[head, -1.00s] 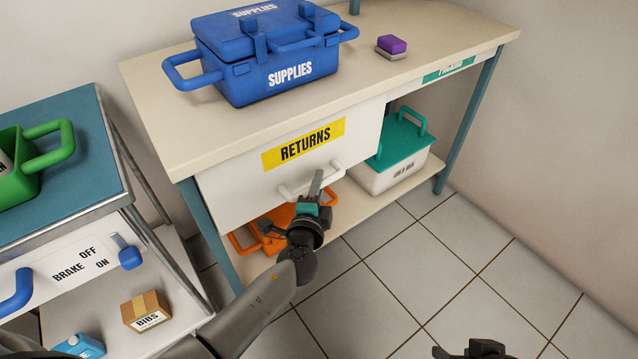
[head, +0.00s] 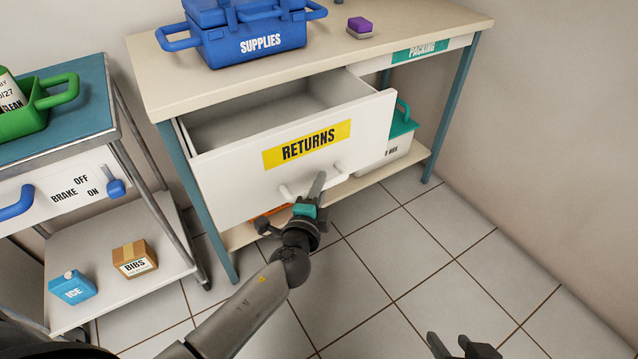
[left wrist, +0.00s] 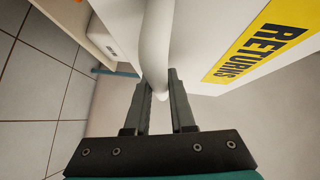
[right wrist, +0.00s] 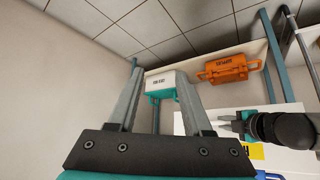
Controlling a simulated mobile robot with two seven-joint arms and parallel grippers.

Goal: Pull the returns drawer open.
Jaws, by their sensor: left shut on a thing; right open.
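The white returns drawer (head: 240,185), with its yellow RETURNS label (head: 307,145), stands partly out of the desk. Its empty-looking grey inside (head: 270,108) shows behind the front panel. My left gripper (head: 318,190) is shut on the drawer's white bar handle (head: 340,172). In the left wrist view the handle (left wrist: 157,50) runs between the two fingers (left wrist: 158,90). My right gripper (head: 462,345) is open and empty over the floor at the bottom right. Its spread fingers (right wrist: 158,95) show in the right wrist view.
A blue SUPPLIES case (head: 250,40) and a purple-and-grey block (head: 360,27) sit on the desktop (head: 420,22). A teal-lidded white box (head: 400,135) is on the lower shelf. A trolley (head: 120,250) stands close on the left. The tiled floor (head: 420,250) in front is clear.

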